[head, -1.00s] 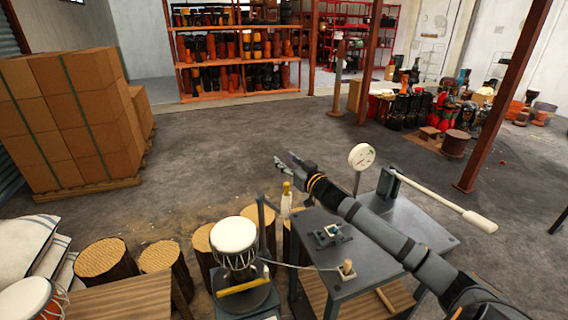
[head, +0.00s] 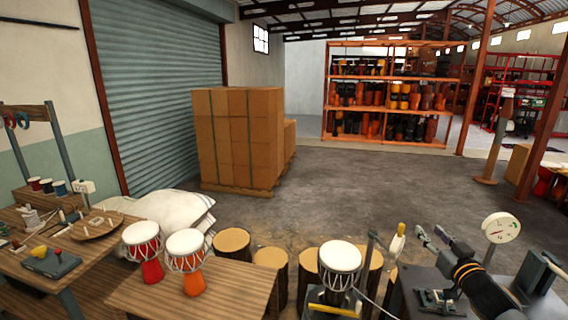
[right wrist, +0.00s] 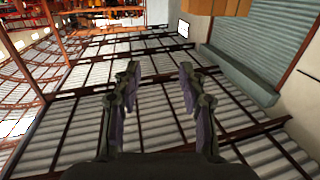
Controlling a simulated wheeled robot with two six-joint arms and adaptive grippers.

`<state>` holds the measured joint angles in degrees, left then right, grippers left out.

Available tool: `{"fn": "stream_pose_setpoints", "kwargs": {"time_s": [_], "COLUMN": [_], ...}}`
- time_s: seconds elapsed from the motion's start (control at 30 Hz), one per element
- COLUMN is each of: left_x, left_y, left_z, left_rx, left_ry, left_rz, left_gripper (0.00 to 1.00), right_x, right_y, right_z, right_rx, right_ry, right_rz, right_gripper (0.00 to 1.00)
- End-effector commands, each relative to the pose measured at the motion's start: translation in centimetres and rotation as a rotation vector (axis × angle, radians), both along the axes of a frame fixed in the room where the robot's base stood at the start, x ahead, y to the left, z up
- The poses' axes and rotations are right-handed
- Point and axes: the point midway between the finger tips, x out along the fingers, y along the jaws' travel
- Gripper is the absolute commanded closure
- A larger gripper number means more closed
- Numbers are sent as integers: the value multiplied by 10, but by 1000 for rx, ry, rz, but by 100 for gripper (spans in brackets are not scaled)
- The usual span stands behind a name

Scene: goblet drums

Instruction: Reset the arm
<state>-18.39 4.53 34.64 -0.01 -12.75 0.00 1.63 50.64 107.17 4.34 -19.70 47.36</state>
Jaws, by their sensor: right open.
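My right gripper (head: 440,240) shows at the lower right of the head view, above the grey metal bench and beside the round dial gauge (head: 501,228). Its jaws are apart and empty. My left gripper is in neither view. A white-topped goblet drum (head: 340,257) stands in a stand left of the right gripper. Two more drums, one red (head: 143,243) and one orange (head: 186,252), stand on a wooden table.
A grey bench (head: 415,280) with fittings lies under the right arm. Wooden stumps (head: 231,243) and white sacks (head: 172,212) stand behind the table (head: 235,290). Stacked cartons (head: 236,138) and a drum shelf (head: 392,92) are farther back. The floor between is clear.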

Motion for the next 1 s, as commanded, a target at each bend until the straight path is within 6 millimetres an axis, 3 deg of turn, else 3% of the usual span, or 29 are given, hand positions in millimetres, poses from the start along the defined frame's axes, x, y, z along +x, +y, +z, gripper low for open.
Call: {"fn": "stream_pose_setpoints", "kwargs": {"time_s": [0.2,0.47,0.57,0.73,1.0], "left_x": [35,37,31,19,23], "left_y": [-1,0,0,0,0], "left_z": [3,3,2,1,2], "left_rx": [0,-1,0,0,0], "left_ry": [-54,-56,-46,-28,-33], "left_rz": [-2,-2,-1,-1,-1], "left_gripper": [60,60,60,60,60], "right_x": [-16,-55,-82,-146,-247], "right_y": [18,49,65,96,135], "right_z": [-44,-114,-146,-199,-242], "right_rx": [-10,-39,-55,-89,-121], "right_ry": [106,309,424,661,997], "right_rz": [-33,-79,-94,-99,-52], "right_gripper": [58,58,58,58,58]}}
